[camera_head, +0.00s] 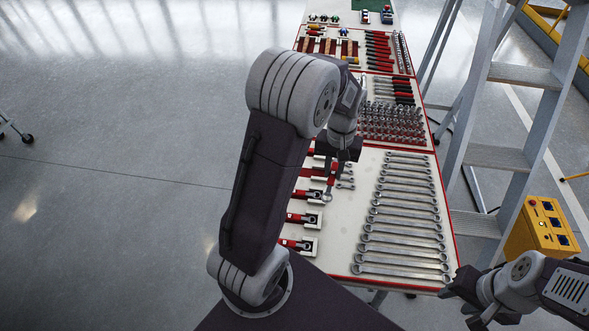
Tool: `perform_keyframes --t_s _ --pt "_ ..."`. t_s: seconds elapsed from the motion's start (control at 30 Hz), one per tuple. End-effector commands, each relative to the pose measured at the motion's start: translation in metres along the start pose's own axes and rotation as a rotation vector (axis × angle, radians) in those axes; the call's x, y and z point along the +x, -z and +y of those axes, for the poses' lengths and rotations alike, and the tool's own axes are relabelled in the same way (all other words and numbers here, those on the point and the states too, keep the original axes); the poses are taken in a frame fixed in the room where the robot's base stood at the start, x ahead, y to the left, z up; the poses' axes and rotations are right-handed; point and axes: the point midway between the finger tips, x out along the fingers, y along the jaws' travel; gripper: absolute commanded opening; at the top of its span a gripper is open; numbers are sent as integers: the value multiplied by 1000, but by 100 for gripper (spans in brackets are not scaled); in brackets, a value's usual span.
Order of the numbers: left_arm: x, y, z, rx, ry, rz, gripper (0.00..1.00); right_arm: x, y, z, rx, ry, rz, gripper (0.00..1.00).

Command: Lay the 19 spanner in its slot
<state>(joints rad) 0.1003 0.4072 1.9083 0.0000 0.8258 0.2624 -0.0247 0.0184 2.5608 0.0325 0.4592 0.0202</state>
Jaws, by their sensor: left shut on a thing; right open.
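My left gripper (337,160) is over the left part of the near panel, partly hidden by its own wrist. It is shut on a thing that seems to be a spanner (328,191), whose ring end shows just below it. No size mark is readable, and I cannot tell whether the spanner touches the panel. The near panel (338,240) is white with a red edge and bears a column of several silver spanners (405,228) laid side by side. I cannot make out the slot for the 19. My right gripper (466,301) is open at the lower right, off the panel's near corner.
Red-handled tools (300,218) lie along the panel's left edge. Sockets (392,124) and red-handled drivers (377,50) fill the farther panels. A stepladder (497,157) and a yellow box (541,228) stand to the right.

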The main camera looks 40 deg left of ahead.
Motion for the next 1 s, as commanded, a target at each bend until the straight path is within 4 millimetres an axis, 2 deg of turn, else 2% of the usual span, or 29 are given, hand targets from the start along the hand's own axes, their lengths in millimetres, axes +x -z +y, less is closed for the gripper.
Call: perform_keyframes --t_s 0.03,0.17,0.3,0.4,0.5,0.6,0.67,0.83,1.0 --pt "-2 20 -10 -121 0 2 0 -2 0 0 0 0 0 40" --pt "-6 67 -42 -487 0 0 0 -5 1 0 0 0 0 40" --pt "-7 114 -94 -938 2 -3 0 -8 1 0 0 0 0 40" --pt "-6 136 -133 -1238 3 -4 0 -10 1 0 0 0 0 40" --pt "-5 148 -166 -1476 3 -4 0 -12 2 0 0 0 1 40" --pt "-4 154 -187 -1630 3 -4 0 -12 2 0 0 0 1 40" --pt "-4 155 -194 -1682 2 -3 0 -12 2 0 0 0 0 40" --pt "-3 155 -197 -1717 3 -4 0 -12 2 0 0 0 1 40" --pt "11 138 -182 -1713 4 -5 0 -3 1 0 0 0 1 40"
